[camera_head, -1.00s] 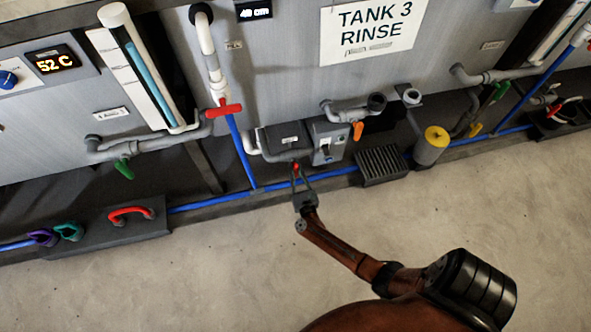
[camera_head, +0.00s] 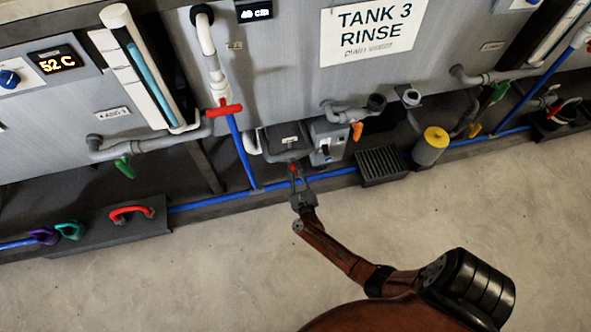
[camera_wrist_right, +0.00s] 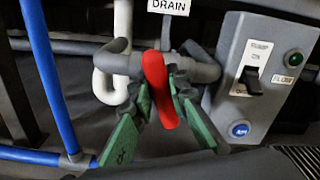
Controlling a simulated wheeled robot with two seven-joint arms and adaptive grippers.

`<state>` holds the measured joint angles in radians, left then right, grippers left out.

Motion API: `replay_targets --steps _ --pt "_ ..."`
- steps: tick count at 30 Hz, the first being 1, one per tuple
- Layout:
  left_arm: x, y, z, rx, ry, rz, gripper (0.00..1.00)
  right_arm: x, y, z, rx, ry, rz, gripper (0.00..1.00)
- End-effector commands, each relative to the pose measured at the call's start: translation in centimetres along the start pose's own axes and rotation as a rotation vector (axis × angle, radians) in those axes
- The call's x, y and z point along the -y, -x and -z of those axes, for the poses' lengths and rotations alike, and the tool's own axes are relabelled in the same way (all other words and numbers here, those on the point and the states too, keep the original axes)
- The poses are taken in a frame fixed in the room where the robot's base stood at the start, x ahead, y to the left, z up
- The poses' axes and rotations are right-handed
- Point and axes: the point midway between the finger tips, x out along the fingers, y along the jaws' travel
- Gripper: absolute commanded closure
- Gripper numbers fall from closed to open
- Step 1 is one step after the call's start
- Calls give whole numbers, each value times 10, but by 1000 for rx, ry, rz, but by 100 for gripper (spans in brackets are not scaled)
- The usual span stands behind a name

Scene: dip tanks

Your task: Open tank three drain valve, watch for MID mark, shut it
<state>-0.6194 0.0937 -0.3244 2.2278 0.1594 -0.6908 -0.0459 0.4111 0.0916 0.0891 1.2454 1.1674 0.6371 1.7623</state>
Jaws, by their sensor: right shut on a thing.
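The tank three panel carries a "TANK 3 RINSE" sign (camera_head: 372,28). Below it, the red drain valve handle (camera_wrist_right: 160,88) sits on a grey pipe under a "DRAIN" label (camera_wrist_right: 169,6). My right gripper (camera_wrist_right: 158,108) is shut on this handle, with a green-padded finger on each side. In the head view the right gripper (camera_head: 297,180) reaches the handle from the front, low by the tank. A sight tube with a blue column (camera_head: 147,72) stands to the left; its mark lettering is too small to read. My left gripper is not in view.
A grey switch box (camera_head: 328,142) stands just right of the valve. A blue pipe (camera_head: 242,152) drops to its left. A floor grate (camera_head: 382,166) and a yellow-topped cylinder (camera_head: 431,146) lie further right. The floor in front is clear.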

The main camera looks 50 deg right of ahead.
Motion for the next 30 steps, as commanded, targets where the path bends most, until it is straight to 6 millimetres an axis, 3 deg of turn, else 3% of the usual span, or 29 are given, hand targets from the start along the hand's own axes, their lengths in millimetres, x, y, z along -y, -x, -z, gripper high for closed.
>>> replay_targets --steps 19,30 --pt "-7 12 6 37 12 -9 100 -8 0 1 0 616 -3 100" --pt "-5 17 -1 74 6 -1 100 -11 0 3 2 946 -4 100"
